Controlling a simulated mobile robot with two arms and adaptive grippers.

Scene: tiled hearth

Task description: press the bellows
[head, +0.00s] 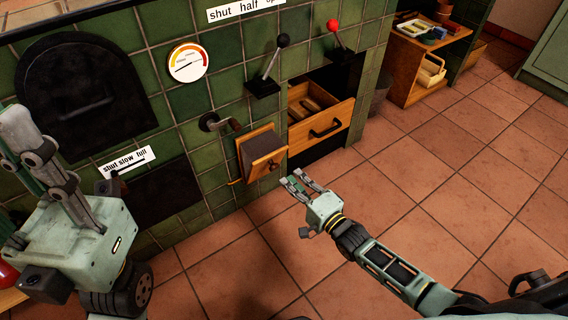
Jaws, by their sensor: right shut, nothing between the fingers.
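The bellows (262,152), a wooden board with dark folded sides, sticks out from the green tiled wall right of a metal pipe (212,122). It looks spread, with its wooden face toward the lower right. My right gripper (294,182) is shut and empty, just below and to the right of the bellows, with a small gap between them. Its fingers point up and left toward the wall. My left gripper (14,132) is raised at the left edge, far from the bellows. Its fingers are partly cut off and I cannot tell how they stand.
An open wooden drawer (322,122) juts out right of the bellows. Above are a black-knobbed lever (271,65), a red-knobbed lever (337,36) and a round gauge (188,62). A dark oven door (85,92) is at left. The tiled floor (450,170) at right is clear.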

